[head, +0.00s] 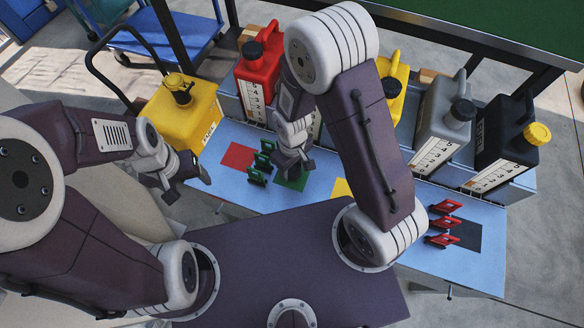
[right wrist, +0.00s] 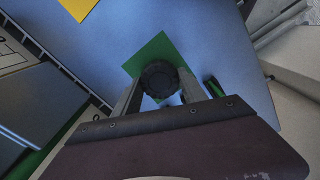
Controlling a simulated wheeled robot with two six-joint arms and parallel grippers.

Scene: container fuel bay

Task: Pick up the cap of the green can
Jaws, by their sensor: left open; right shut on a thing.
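A round black cap (right wrist: 159,76) sits between the two fingers of my right gripper (right wrist: 160,92) in the right wrist view, which is shut on it. Behind the cap in that view lies a green square (right wrist: 150,52) on the blue table. In the head view my right gripper (head: 296,170) is over the green square (head: 292,181); the cap cannot be made out there. My left gripper (head: 188,182) is open and empty near the table's left end.
A yellow can (head: 185,110) stands at left. A red can (head: 258,68), another yellow can (head: 391,100), a grey can (head: 433,115) and a black can (head: 500,125) stand along the back. Green clips (head: 260,165) and red clips (head: 443,224) stand on the blue table (head: 470,265).

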